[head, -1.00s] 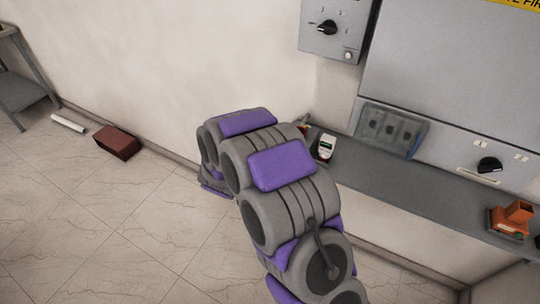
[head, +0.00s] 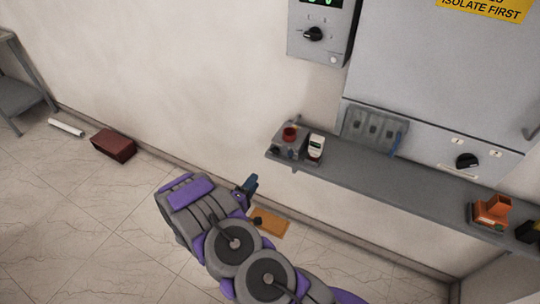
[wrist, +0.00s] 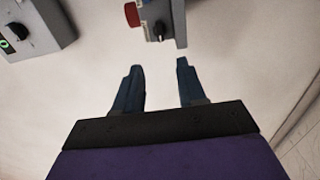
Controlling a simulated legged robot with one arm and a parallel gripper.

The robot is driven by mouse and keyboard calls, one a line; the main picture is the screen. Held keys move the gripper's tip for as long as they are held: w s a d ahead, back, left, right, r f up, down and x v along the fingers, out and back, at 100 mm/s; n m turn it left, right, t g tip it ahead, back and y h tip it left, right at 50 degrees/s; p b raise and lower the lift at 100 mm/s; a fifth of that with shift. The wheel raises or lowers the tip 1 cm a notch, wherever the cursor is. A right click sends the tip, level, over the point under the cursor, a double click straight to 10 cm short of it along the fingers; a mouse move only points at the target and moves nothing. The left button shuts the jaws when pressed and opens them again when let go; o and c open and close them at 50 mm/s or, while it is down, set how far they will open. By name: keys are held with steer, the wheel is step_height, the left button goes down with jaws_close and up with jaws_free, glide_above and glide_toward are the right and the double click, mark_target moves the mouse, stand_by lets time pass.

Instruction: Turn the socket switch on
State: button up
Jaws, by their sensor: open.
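A small grey box (head: 289,146) with a red round part on it sits at the left end of the wall shelf. The wrist view shows what looks like this box (wrist: 172,8) at the top, with a red part and a black rotary knob (wrist: 159,30). I take it for the socket switch, but no label is readable. My gripper (wrist: 160,67) is open and empty, its two blue fingers apart and pointing towards the box without touching it. In the head view my gripper (head: 249,187) is below and left of the shelf end.
A grey wall box (head: 320,32) with a black knob and green display hangs above the shelf (head: 425,191). A white-and-dark handheld item (head: 316,147) stands beside the small box. Orange blocks (head: 490,213) are at right. A brown box (head: 113,146) lies on the floor.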

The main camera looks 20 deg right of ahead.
mark_target(274, 153)
steer(key=b+x, duration=0.2)
steer(key=x, duration=1.4)
steer(key=shift+w+d+b, duration=0.2)
steer(key=shift+b, duration=0.15)
steer(key=shift+c, duration=0.4)
jaws_close()
